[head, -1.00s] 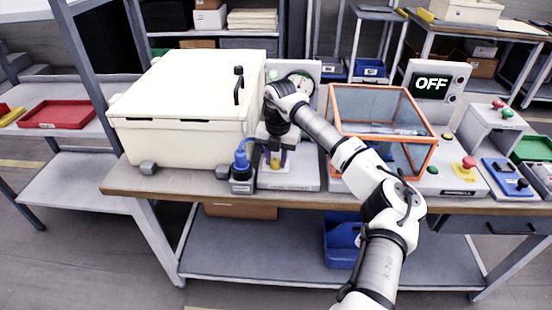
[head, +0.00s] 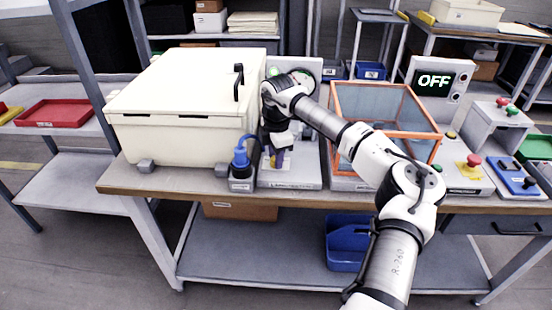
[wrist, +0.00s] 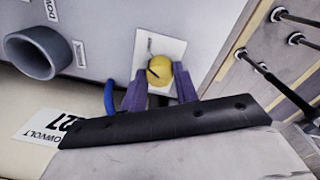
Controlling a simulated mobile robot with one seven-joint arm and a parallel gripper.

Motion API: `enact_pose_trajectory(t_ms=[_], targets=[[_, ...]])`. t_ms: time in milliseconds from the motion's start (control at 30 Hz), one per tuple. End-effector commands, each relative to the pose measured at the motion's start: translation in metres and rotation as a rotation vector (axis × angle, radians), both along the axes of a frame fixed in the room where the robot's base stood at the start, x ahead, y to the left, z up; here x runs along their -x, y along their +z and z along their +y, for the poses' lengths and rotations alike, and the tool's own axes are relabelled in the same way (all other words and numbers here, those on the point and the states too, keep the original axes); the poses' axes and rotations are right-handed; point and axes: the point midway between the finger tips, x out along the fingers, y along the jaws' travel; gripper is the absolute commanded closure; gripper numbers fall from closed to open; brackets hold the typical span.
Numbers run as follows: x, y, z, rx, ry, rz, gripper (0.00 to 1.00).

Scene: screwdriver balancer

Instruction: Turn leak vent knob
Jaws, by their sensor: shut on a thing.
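The yellow knob (wrist: 159,68) sits on a white square plate (wrist: 171,48) on a grey panel and carries a dark pointer line. I take it for the leak vent knob. In the wrist view the two purple fingers of my gripper (wrist: 160,76) stand on either side of the knob, closed on it. In the head view my gripper (head: 278,158) reaches down to the front of the grey tester unit (head: 290,180), and the knob is mostly hidden behind the fingers.
A large cream box (head: 185,100) stands close on the left, with a blue plug (head: 240,158) between it and my gripper. An orange-framed clear case (head: 378,84) is close on the right, under my arm. A display reading OFF (head: 433,80) stands beyond it.

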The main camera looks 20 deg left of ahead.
Motion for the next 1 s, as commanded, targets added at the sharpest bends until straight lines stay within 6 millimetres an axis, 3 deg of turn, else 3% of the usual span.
enact_pose_trajectory(t_ms=[433,1000], targets=[[-0.0012,0.0007,-0.0001,-0.001,-0.25,-0.005,0.93],[-0.0012,0.0015,-0.0001,-0.001,-0.295,-0.004,0.93]])
